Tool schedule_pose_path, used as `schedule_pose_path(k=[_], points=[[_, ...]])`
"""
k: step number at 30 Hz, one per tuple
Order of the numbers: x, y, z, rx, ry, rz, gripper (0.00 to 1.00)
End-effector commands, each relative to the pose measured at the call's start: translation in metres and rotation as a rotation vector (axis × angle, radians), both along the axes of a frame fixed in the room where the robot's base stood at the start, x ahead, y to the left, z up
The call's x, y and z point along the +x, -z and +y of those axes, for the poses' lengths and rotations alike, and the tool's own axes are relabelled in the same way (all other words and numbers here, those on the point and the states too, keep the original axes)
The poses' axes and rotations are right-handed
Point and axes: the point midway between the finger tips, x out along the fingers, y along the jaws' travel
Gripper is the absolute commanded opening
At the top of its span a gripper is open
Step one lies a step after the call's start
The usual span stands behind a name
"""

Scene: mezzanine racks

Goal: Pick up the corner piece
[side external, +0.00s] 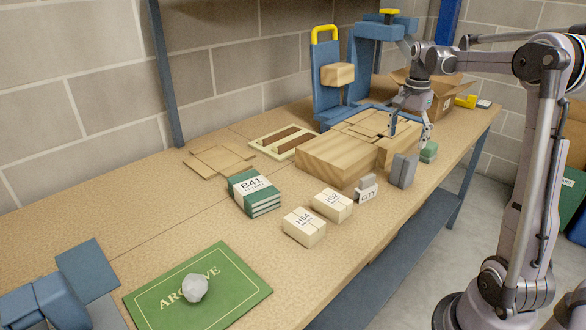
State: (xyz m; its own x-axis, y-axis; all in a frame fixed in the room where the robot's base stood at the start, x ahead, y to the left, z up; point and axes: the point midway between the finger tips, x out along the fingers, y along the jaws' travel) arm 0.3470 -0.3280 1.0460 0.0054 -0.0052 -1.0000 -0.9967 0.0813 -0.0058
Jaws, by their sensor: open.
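My gripper (408,132) is open, pointing down over the right end of a large pale wooden block (335,160). Thin flat wooden pieces (372,121) with dark seams between them lie on top, just left of the fingers. Another group of thin flat wooden pieces (218,160) lies on the bench further left. I cannot tell which of these pieces is the corner piece. The fingers hide part of the block's right end, and I cannot tell whether they touch it.
A blue press-like stand (327,85) is behind the block. Grey upright blocks (403,170), a green block (429,152), cream boxes (304,227) and green books (254,191) stand nearby. A green archive mat (235,275) bears a grey stone (194,288). A cardboard box (443,95) is behind my gripper.

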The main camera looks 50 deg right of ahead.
Motion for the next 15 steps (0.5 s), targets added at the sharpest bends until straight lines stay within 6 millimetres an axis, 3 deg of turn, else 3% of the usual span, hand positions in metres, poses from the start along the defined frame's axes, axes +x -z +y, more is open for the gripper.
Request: schedule_pose_path(k=[15], points=[[-0.002, 0.054, -0.005, 0.006, 0.021, 0.005, 0.79]])
